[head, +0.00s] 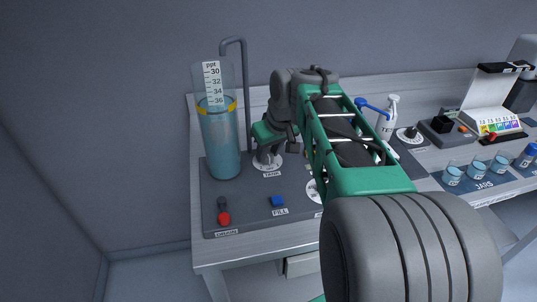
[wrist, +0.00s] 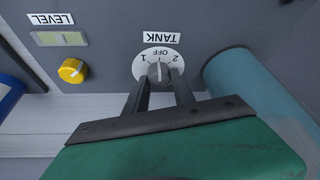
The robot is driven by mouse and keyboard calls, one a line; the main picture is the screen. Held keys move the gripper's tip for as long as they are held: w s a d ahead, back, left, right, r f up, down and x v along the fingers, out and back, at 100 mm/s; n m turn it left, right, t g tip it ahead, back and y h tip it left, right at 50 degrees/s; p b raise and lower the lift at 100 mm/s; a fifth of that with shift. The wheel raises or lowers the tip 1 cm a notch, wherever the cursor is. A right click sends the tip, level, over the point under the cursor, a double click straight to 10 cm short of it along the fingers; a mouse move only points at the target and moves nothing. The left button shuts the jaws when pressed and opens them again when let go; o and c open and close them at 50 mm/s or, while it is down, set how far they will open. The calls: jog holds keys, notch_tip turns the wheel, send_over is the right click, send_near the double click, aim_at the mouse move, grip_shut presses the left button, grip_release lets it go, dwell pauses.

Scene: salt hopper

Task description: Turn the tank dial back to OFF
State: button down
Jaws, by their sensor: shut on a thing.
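The tank dial (wrist: 146,63) is a white disc marked 1, OFF and 2 beside the TANK label, upside down in the wrist view. Its grey knob (wrist: 157,72) sits between the two dark fingers of my gripper (wrist: 159,82), which is shut on it. A light pointer line on the knob appears to face OFF, though it is small. In the head view my gripper (head: 268,152) is down at the dial on the grey panel, behind the TANK label (head: 271,174), and mostly hides the dial.
The clear water tank (head: 221,145) with its ppt scale stands just left of the dial; it also shows close by in the wrist view (wrist: 240,75). A red-tipped lever (head: 224,218) and blue FILL button (head: 278,201) are in front. A yellow knob (wrist: 72,70) sits by the LEVEL label.

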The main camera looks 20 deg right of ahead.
jog(key=shift+m, duration=0.6)
jog(key=c, duration=1.1)
grip_release()
jog(key=shift+o, duration=0.2)
jog(key=v, duration=0.7)
jog(key=shift+a+r, duration=0.15)
jog(key=shift+r, duration=0.25)
jog(key=shift+s, duration=0.25)
